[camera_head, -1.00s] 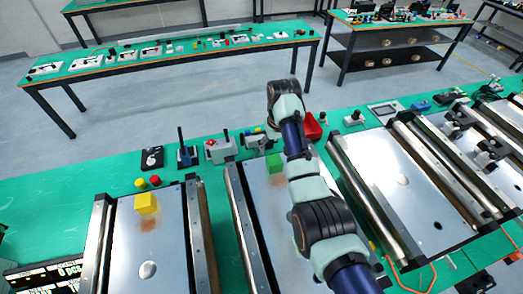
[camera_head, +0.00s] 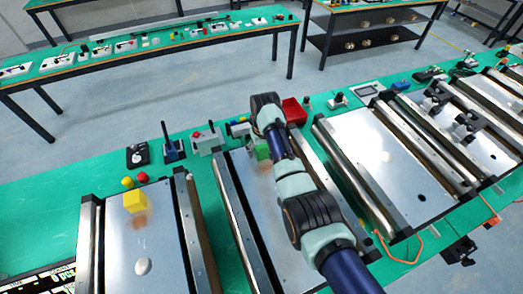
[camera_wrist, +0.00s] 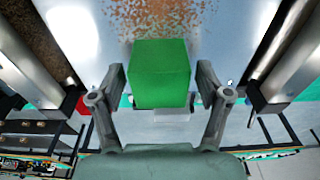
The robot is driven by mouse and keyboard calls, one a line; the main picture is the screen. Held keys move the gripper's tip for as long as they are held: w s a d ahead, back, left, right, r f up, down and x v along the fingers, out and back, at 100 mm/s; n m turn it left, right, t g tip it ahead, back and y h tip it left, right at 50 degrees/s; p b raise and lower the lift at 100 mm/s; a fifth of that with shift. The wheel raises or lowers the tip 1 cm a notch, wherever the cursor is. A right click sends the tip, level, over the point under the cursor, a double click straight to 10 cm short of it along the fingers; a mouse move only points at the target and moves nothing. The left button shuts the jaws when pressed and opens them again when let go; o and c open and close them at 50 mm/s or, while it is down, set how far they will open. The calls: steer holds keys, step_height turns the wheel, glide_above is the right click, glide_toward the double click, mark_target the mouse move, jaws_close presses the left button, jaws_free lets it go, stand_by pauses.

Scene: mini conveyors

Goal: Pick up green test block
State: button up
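The green test block (camera_head: 262,151) sits on the far end of the middle conveyor (camera_head: 240,185), partly behind my arm in the head view. In the wrist view the green block (camera_wrist: 162,75) is between the two fingers of my gripper (camera_wrist: 161,80). The gripper is open, with a small gap showing on each side of the block. In the head view the fingers are hidden by my arm.
A yellow block (camera_head: 134,202) sits on the left conveyor (camera_head: 150,245). Metal side rails (camera_head: 235,226) border the middle conveyor. A red bin (camera_head: 294,111) and a grey control box (camera_head: 207,140) stand just beyond it. Another conveyor (camera_head: 385,165) lies to the right.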

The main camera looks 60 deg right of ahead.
mark_target(261, 147)
steer(key=c, duration=1.1)
steer(key=shift+o, duration=0.2)
steer(key=shift+r, duration=0.1)
step_height(261, 147, up, 20)
steer(key=p, duration=0.3)
